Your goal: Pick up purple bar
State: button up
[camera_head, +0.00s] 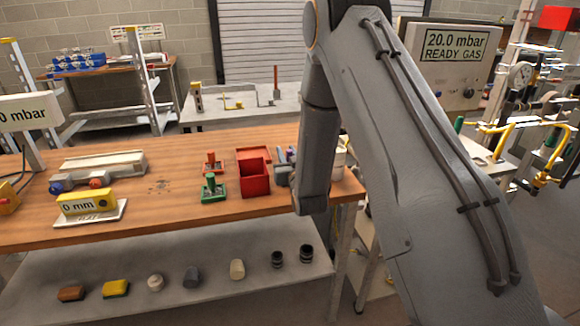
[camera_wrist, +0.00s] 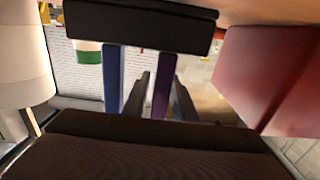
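I cannot tell whether either finger touches the purple bar. In the head view my arm hides most of my gripper and the bars.
A red open box (camera_head: 252,178) stands just left of my gripper on the wooden table (camera_head: 150,222); its red wall (camera_wrist: 280,80) is close at right in the wrist view. A white cylinder (camera_wrist: 22,55) is close at left. Green (camera_head: 213,188) and red (camera_head: 212,163) holders stand left of the box.

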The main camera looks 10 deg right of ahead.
grip_shut()
jog(key=shift+r, duration=0.1)
